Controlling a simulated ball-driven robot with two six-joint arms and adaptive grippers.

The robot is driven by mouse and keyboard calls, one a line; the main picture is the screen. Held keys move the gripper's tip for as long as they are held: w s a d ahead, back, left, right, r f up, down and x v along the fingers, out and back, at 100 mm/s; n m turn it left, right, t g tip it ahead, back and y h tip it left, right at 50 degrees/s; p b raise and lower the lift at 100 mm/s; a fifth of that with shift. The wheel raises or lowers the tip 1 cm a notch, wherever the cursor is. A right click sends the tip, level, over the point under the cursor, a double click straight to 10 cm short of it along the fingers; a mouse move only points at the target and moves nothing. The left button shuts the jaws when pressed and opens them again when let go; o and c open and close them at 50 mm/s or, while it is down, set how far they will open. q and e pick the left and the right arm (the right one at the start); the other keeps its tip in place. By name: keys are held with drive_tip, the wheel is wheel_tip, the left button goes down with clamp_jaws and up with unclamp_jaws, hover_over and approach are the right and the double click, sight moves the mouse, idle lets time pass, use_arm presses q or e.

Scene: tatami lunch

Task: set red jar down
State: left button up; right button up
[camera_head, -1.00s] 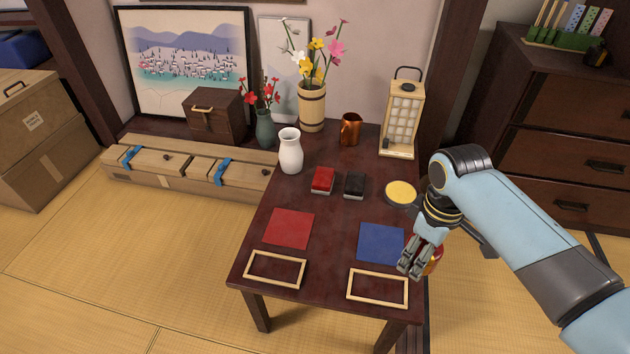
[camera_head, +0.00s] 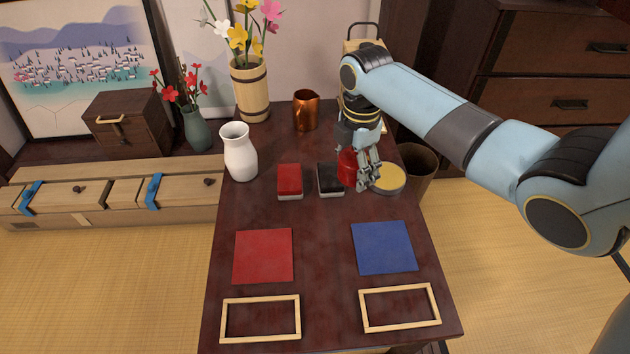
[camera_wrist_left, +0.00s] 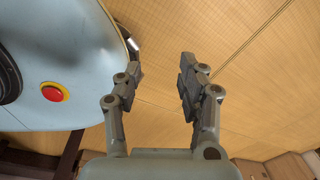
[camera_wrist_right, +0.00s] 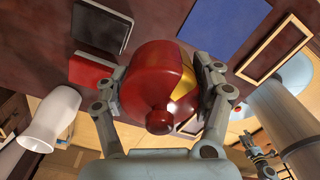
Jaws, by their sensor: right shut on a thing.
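The red jar (camera_head: 347,167) is a rounded red vessel with a yellow patch and a knob. My right gripper (camera_head: 362,180) is shut on it, between the black box and the yellow-topped round dish. In the right wrist view the jar (camera_wrist_right: 158,80) sits between both fingers of my right gripper (camera_wrist_right: 160,75), with its knob towards the camera. I cannot tell if its far end touches the dark table (camera_head: 315,220).
A red box (camera_head: 289,180) and a black box (camera_head: 330,178) stand left of the jar; the yellow-topped dish (camera_head: 388,179) is right. A white vase (camera_head: 239,152), copper mug (camera_head: 306,111) and lantern (camera_head: 360,40) stand around. Red (camera_head: 263,256) and blue (camera_head: 384,247) squares and wooden frames lie in front.

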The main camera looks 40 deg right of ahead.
drive_tip(key=d+f+n+b, duration=0.1)
drive_tip(key=w+f+n+b, duration=0.1)
drive_tip(key=n, duration=0.1)
drive_tip(key=shift+w+d+f, duration=0.1)
drive_tip(key=shift+w+d, duration=0.15)
drive_tip(key=shift+d, duration=0.15)
drive_tip(key=shift+w+a+f, duration=0.1)
drive_tip(key=shift+a+f, duration=0.1)
drive_tip(key=shift+a, duration=0.1)
drive_tip(key=b, duration=0.4)
hover_over(308, 224)
wheel_tip(308, 224, down, 6)
drive_tip(key=shift+d+f, duration=0.1)
drive_tip(key=shift+f, duration=0.2)
wheel_tip(308, 224, down, 2)
drive_tip(key=shift+f+b, duration=0.1)
drive_tip(key=shift+b, duration=0.55)
drive_tip(key=shift+f+b, duration=0.45)
drive_tip(key=shift+f, duration=0.45)
drive_tip(key=shift+r, duration=0.2)
use_arm(q)
wheel_tip(308, 224, down, 7)
drive_tip(key=w+a, duration=0.1)
drive_tip(key=a, duration=0.1)
drive_tip(key=shift+w+a+f, duration=0.15)
drive_tip(key=shift+a+f, duration=0.05)
drive_tip(key=shift+a, duration=0.1)
use_arm(e)
drive_tip(key=shift+f, duration=0.1)
